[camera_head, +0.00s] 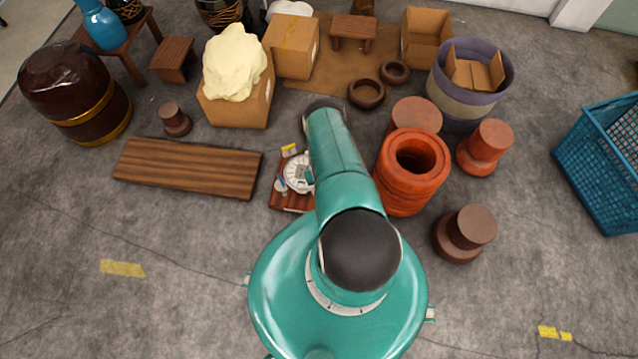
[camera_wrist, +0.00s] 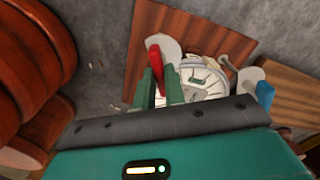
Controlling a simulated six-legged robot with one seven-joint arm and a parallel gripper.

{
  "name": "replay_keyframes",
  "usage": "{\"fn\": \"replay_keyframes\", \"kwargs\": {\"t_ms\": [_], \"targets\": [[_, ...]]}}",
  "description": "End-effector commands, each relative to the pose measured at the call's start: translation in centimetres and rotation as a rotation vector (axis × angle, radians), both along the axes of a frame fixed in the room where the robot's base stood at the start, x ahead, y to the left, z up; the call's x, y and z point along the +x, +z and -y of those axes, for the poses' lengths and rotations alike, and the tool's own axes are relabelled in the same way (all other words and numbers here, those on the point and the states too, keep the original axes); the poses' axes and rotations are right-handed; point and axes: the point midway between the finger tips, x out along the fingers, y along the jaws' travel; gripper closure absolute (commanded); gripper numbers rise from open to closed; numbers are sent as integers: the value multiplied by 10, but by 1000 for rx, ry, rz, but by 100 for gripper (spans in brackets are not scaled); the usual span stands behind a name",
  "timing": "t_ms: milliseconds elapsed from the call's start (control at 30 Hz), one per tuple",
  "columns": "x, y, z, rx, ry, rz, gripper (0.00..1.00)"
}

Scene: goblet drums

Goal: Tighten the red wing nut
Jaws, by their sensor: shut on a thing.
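The red wing nut (camera_wrist: 154,60) shows in the wrist view as a red upright piece on a pale metal plate at the left of a white round drum head (camera_wrist: 203,80). My gripper (camera_wrist: 160,80) has its two green fingers at the red wing nut and is shut on it. The fingers hide its lower part. A blue wing nut (camera_wrist: 265,93) sits on another pale plate at the right of the drum head. In the head view the drum head (camera_head: 298,173) lies on a reddish wooden board (camera_head: 288,200), partly behind my arm, which hides the red wing nut.
Orange clay rings (camera_head: 402,190) stand just right of my arm, with brown clay pieces (camera_head: 465,233) beyond. A long wooden plank (camera_head: 187,167) lies to the left. A blue crate (camera_head: 605,150) stands at the far right. The floor at front left is clear.

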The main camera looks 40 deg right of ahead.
Motion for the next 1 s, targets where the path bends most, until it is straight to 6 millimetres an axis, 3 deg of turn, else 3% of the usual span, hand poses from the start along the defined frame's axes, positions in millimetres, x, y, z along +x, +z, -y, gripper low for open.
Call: {"fn": "replay_keyframes", "kwargs": {"t_ms": [600,1000], "targets": [[1,0,0,-1,-539,3,100],[1,0,0,0,-697,3,100]]}}
